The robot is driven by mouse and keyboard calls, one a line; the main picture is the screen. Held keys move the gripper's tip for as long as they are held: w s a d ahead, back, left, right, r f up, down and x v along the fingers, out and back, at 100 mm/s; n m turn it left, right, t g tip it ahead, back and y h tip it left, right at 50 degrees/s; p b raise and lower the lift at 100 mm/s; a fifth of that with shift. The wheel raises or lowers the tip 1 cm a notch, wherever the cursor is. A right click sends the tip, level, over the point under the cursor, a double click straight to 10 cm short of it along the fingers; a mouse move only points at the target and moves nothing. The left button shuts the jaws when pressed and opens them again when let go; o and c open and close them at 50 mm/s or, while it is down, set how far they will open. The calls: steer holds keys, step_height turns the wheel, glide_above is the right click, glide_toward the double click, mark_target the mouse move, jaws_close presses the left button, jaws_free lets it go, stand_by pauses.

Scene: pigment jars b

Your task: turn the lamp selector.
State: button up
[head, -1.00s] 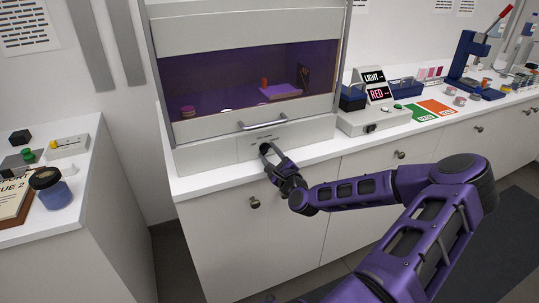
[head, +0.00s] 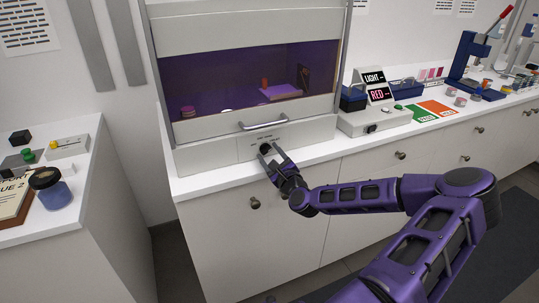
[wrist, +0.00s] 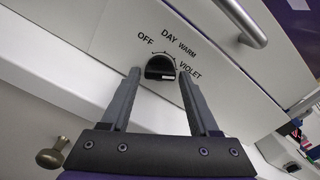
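The lamp selector (head: 264,148) is a round black knob on the pale front panel of a cabinet whose inside glows violet. In the wrist view the selector (wrist: 160,67) has the words OFF, DAY, WARM and VIOLET around it. I cannot tell for sure which word it points at. My gripper (head: 273,157) is open just in front of the panel. In the wrist view the fingertips of my gripper (wrist: 159,73) stand on either side of the knob with gaps showing, and nothing is held.
A metal bar handle (head: 262,125) sits above the selector on the cabinet's sash. The white counter edge (head: 225,179) runs below the panel. A sign box reading LIGHT and RED (head: 376,95) stands to the right. A drawer knob (head: 254,203) sticks out below.

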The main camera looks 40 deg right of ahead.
steer(key=shift+o, duration=0.8)
steer(key=v, duration=1.7)
steer(key=shift+s, duration=0.25)
